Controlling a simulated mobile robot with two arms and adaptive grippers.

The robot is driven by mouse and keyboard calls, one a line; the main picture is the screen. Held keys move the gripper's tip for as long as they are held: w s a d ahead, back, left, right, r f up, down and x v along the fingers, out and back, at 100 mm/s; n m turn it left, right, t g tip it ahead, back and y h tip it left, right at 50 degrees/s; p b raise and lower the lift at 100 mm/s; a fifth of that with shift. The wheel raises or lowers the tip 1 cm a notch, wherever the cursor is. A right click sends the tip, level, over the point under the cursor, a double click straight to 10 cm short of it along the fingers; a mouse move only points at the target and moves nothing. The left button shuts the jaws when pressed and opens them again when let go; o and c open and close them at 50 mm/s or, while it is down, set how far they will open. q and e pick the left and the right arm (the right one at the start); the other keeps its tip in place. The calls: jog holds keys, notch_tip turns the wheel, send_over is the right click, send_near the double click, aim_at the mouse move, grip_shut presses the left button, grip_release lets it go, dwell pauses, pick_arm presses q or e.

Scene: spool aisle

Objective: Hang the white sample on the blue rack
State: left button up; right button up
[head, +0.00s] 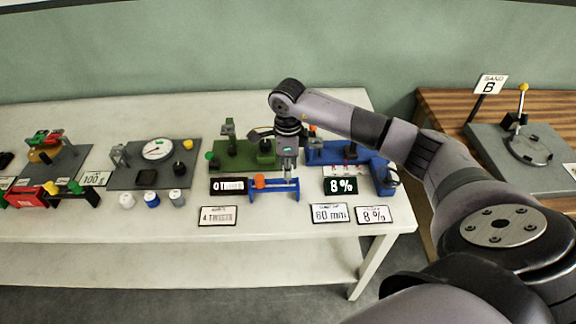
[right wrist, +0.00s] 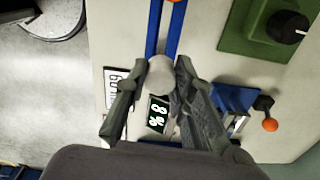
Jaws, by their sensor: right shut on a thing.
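The white sample (right wrist: 160,72) is round and pale. It sits between the fingertips of my right gripper (right wrist: 152,72), which is shut on it. In the head view my right gripper (head: 288,172) points down over the right part of the blue rack (head: 274,194); the sample is mostly hidden there. In the right wrist view the two blue rails of the rack (right wrist: 154,28) run up to the sample. I cannot tell whether the sample touches them. An orange piece (head: 260,181) is on the rack's left part. My left gripper is not in view.
A green device (head: 230,155) stands behind the rack and a blue device (head: 350,155) right of it. Displays (head: 228,186) and (head: 341,186) are close by. Several small spools (head: 152,199) stand to the left. Cards (head: 218,216) lie along the front edge.

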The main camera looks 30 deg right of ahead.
jog(key=shift+f+b, duration=1.55)
jog(key=shift+f, duration=0.35)
jog(key=o, duration=1.1)
jog(key=shift+r, duration=0.1)
notch_tip(320, 180, up, 12)
jog(key=shift+f, duration=0.1)
